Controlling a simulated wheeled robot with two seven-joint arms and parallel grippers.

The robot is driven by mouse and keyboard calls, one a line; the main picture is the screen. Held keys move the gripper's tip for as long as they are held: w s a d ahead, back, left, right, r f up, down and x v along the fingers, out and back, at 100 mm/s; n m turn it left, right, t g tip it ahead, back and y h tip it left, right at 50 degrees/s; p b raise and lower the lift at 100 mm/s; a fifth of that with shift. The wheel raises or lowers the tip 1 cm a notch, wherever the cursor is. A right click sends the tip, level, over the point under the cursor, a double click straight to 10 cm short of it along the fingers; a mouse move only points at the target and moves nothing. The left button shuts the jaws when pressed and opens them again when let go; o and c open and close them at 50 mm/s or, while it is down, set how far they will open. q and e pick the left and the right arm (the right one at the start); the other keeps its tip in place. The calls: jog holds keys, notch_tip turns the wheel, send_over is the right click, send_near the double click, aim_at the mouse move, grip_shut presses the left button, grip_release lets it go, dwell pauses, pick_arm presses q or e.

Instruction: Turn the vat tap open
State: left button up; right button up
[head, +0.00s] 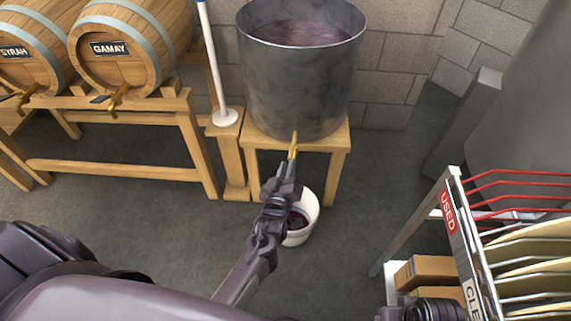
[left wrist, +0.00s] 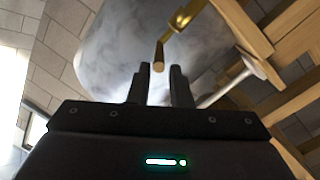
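The grey metal vat (head: 300,90) holds dark red liquid and stands on a wooden stand. Its brass tap (head: 294,143) sticks out low on the near side. In the left wrist view the tap's handle (left wrist: 159,54) points toward me, its round end just at the fingertips and in line with the gap. My left gripper (head: 288,178) is just in front of the tap. The left wrist view shows its two fingers (left wrist: 160,82) apart with nothing clearly between them. Contact with the handle cannot be told. My right gripper's fingers are not visible.
A white bucket (head: 304,232) with dark red liquid stands on the floor below my left gripper. Barrels marked Syrah (head: 30,55) and Gamay (head: 125,62) lie on a wooden rack at left. A rack marked Used (head: 449,212) with cardboard boxes (head: 428,270) stands at right.

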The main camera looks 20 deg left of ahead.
aim_at(292, 150)
pick_arm(q)
jog(key=a+h, duration=0.4)
jog(key=s+a+h, duration=0.1)
jog(key=a+h, duration=0.1)
jog(key=a, duration=0.1)
jog(key=shift+f+m, duration=0.3)
grip_shut()
jog(key=s+a+r+n+g+h, duration=0.1)
jog(key=s+a+r+g+h, duration=0.25)
jog(key=a+h, duration=0.25)
jog(key=w+d+f+b, duration=0.2)
jog(key=w+d+b, duration=0.1)
jog(key=w+d, duration=0.5)
jog(key=shift+w+d, duration=0.2)
jog(key=shift+d, duration=0.1)
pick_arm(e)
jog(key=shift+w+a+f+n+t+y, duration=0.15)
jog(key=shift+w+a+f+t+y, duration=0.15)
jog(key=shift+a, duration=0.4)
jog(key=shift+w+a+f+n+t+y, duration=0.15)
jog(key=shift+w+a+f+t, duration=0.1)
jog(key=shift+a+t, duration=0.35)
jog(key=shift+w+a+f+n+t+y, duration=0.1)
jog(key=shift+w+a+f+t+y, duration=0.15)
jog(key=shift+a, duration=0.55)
pick_arm(q)
jog(key=shift+g, duration=0.25)
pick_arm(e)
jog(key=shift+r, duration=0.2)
